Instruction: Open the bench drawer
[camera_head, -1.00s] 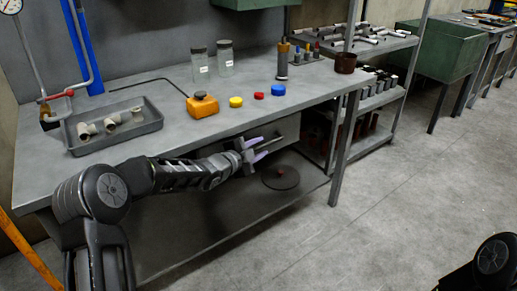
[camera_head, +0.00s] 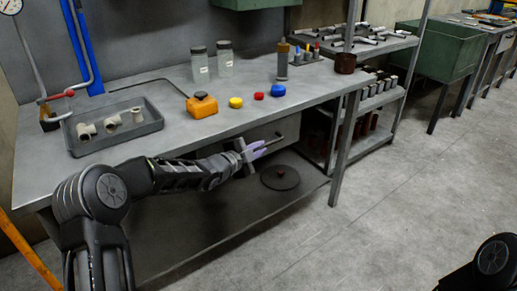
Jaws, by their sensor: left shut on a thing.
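The bench drawer (camera_head: 288,128) is a grey front under the bench top, right of the middle of the bench. Its handle (camera_head: 272,141) is a thin light bar standing off that front. My left gripper (camera_head: 257,149), with pale purple fingers, reaches in from the left below the bench edge. It is shut on the drawer handle, near the bar's left part. The fingers and wrist hide that end of the handle and the left part of the drawer front. I cannot see clearly whether the drawer stands out from the bench. My right gripper is out of view.
The workbench (camera_head: 130,178) carries a grey tray (camera_head: 152,124) of pipe fittings, an orange container (camera_head: 202,105), coloured caps and two jars. A dark round disc (camera_head: 281,178) lies on the lower shelf below the drawer. A bench leg (camera_head: 345,150) stands right of it. Floor (camera_head: 400,190) in front is clear.

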